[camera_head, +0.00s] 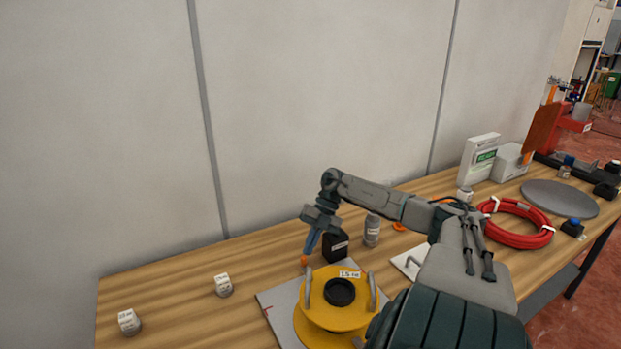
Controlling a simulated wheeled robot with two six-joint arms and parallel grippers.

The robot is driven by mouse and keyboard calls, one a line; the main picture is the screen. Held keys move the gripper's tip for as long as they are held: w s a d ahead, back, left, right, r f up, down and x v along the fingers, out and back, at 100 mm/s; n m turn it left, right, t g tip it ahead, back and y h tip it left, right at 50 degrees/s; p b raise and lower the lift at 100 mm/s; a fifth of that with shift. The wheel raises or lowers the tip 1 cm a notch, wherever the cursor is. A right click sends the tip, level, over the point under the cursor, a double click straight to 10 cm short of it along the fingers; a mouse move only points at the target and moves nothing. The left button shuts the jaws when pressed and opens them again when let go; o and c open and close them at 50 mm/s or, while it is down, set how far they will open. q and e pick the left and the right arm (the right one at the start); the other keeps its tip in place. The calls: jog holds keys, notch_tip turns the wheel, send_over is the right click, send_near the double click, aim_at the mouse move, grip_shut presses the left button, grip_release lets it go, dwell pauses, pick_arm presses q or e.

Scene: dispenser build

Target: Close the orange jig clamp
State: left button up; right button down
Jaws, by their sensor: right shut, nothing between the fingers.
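A yellow round jig (322,318) with two grey upright handles and a dark central hole sits on a grey plate (272,299) at the table's front. A small orange piece (304,260) shows at the plate's back edge; I cannot tell whether it is the clamp's end, and the clamp's position is unclear. My right gripper (308,250) points down behind the jig, its narrow bluish fingers shut and empty. Its tips are at or just above the orange piece; contact cannot be told. My right forearm covers part of the jig's right side. My left gripper is not in view.
A black block (335,246) and a grey bottle (372,231) stand close right of the gripper. Two small white-topped jars (223,285) (129,321) stand left. A red hose coil (517,239) and grey disc (560,198) lie right. A wall runs behind the table.

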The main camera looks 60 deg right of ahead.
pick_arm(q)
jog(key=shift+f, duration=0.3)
pick_arm(e)
jog(key=shift+w, duration=0.15)
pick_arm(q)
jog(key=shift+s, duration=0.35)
pick_arm(e)
jog(key=shift+r, duration=0.1)
